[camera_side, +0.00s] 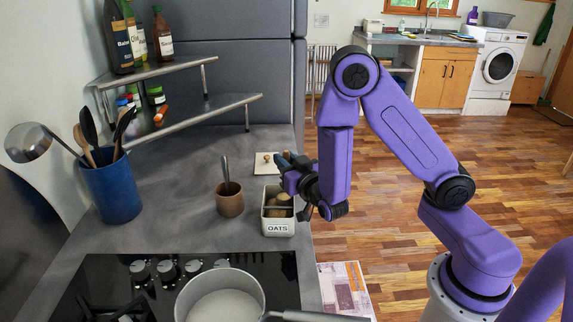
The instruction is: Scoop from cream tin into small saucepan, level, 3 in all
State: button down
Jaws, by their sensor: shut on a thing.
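The cream tin (278,228), labelled OATS, stands on the grey counter near its right edge. Its top is open, and brownish contents and a dark bar across the opening show. My gripper (296,182) is just above and behind the tin's back right side. It is shut on what seems to be the scoop's handle; the scoop is mostly hidden, and I cannot tell how full or level it is. The small saucepan (263,292) is at the front on the black hob, cut off by the lower edge. Its inside looks white; I cannot tell whether it holds anything.
A brown cup (229,206) with a utensil stands left of the tin. A blue crock (110,190) of utensils, a ladle (28,143) and a metal shelf (190,117) with bottles are at left. Counter between crock and cup is clear.

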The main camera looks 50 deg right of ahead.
jog(key=shift+r, duration=2.4)
jog(key=s+a+r+n+y, duration=0.1)
jog(key=s+a+r+y, duration=0.1)
jog(key=a, duration=0.7)
jog(key=s+a+r+n+y, duration=0.1)
jog(key=a+r+y, duration=0.15)
jog(key=a, duration=0.55)
jog(key=s+a+r+n+y, duration=0.2)
jog(key=s+a, duration=0.4)
jog(key=a, duration=0.2)
jog(key=s+a+r+n+y, duration=0.2)
jog(key=s+a+r+y, duration=0.1)
jog(key=s+a, duration=0.45)
jog(key=w+d+f+m, duration=0.2)
jog(key=d+f+m, duration=0.5)
jog(key=f+m, duration=0.4)
jog(key=shift+m+t, duration=0.4)
jog(key=shift+m, duration=2)
jog(key=shift+w+d+h, duration=0.1)
jog(key=shift+h, duration=0.15)
